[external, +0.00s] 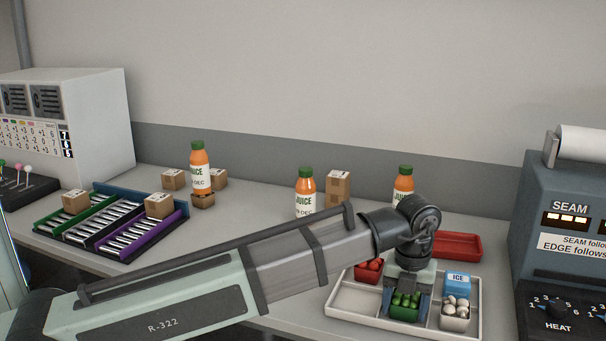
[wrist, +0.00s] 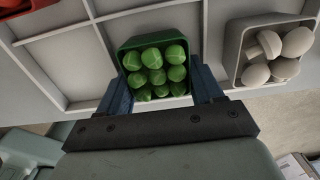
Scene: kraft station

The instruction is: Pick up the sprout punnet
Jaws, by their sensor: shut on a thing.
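The sprout punnet is a dark green tub filled with round green sprouts (external: 406,300). It sits in the front middle of the divided white tray (external: 350,312), and its green rim shows in the wrist view (wrist: 124,48). My gripper (external: 404,296) points down over the tray. Its blue fingers (wrist: 163,88) stand on either side of the punnet and are shut on it. The punnet looks upright. I cannot tell whether its base touches the tray floor.
A mushroom punnet (external: 455,316) stands in the compartment to the right, with a blue ICE box (external: 458,281) behind it. A red punnet (external: 368,271) is at the left rear. An empty red tray (external: 457,246) lies behind. Juice bottles (external: 305,190) and cartons stand further back.

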